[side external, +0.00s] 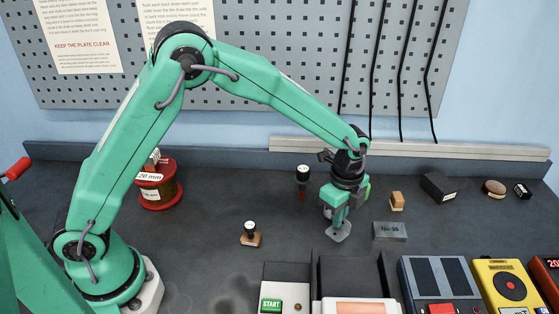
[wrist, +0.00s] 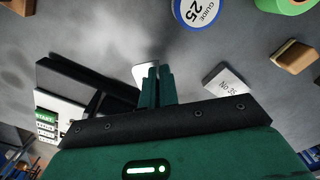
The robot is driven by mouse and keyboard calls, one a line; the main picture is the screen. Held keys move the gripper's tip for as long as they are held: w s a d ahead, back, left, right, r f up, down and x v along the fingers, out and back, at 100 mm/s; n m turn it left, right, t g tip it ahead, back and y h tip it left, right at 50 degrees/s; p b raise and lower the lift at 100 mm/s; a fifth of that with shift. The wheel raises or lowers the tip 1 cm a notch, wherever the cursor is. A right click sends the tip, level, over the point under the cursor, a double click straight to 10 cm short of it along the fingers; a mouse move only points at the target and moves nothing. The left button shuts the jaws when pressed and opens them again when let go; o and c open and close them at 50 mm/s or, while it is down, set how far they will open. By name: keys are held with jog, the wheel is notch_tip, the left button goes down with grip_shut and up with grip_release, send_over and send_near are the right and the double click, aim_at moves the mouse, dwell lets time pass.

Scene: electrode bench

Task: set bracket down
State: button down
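The bracket (side external: 339,233), a light grey metal piece with a flat plate at its lower end, is at my gripper's fingertips (side external: 336,217) in the side view. My gripper points down, and its fingers look closed on the bracket's upper part. In the wrist view the two green fingers (wrist: 155,80) are close together, with a pale part of the bracket (wrist: 143,73) showing beside their tips. The fingers hide the rest. The plate is at or just above the dark bench; I cannot tell whether it touches.
A grey block marked No 35 (side external: 389,232) stands close right of the bracket. A wooden block (side external: 397,201) is behind it. A dark open-topped fixture (side external: 346,272) and START box (side external: 284,292) are in front. A small stamp (side external: 250,236) is left, with clear bench between.

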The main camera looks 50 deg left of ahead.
jog(key=shift+f, duration=2)
jog(key=c, duration=1.7)
grip_release()
jog(key=shift+f, duration=0.1)
notch_tip(320, 180, up, 12)
jog(key=shift+r, duration=0.15)
